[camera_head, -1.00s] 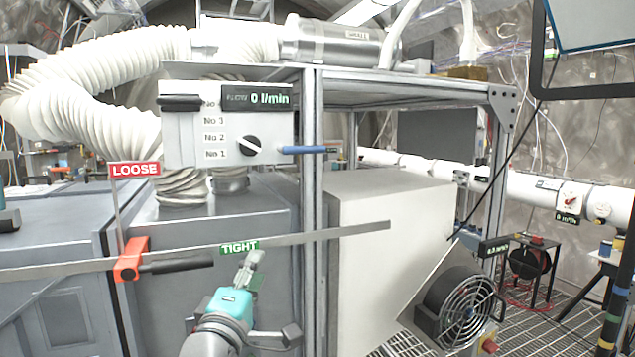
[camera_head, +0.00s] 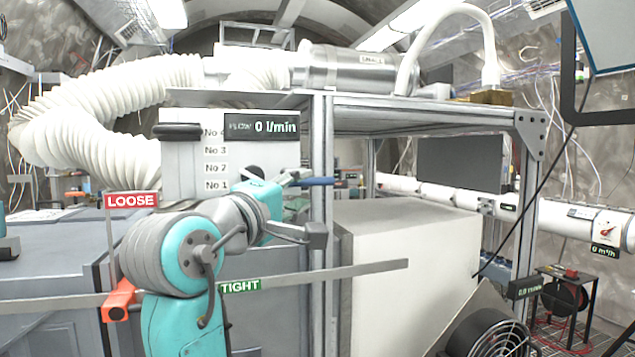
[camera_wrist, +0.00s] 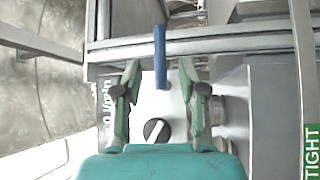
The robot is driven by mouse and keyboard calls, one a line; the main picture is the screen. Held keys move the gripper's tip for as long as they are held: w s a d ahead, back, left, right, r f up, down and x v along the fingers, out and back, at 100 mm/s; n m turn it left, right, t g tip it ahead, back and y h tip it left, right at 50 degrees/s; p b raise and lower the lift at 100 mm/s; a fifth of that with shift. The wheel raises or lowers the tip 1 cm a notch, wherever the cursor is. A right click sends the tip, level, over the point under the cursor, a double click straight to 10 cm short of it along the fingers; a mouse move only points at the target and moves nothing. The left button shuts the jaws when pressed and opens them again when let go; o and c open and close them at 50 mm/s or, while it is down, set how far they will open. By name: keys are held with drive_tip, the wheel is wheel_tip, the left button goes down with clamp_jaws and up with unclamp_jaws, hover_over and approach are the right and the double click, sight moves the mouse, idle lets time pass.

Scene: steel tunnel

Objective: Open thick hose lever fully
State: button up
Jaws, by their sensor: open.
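The blue lever (camera_head: 320,182) sticks out horizontally to the right from the flow panel, near the steel frame post. It also shows in the wrist view (camera_wrist: 160,56), where it lies between the two fingertips with a gap on both sides. My gripper (camera_wrist: 160,64) is open, with its green fingers apart and nothing held. In the head view my gripper (camera_head: 294,178) is in front of the panel's lower right, beside the lever. The flow panel (camera_head: 185,150) reads 0 l/min, with labels No 1 to No 3 and a partly hidden one above.
The steel post (camera_head: 320,240) and shelf frame stand close to the right of my gripper. A long flat bar (camera_head: 330,275) with an orange clamp (camera_head: 117,301) crosses below. A thick white hose (camera_head: 110,85) curves at upper left, and a pale box (camera_head: 400,240) fills the right.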

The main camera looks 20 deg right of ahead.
sight(313, 183)
drive_tip(key=x, duration=0.6)
drive_tip(key=shift+w+d, duration=0.15)
drive_tip(key=shift+w, duration=0.15)
clamp_jaws()
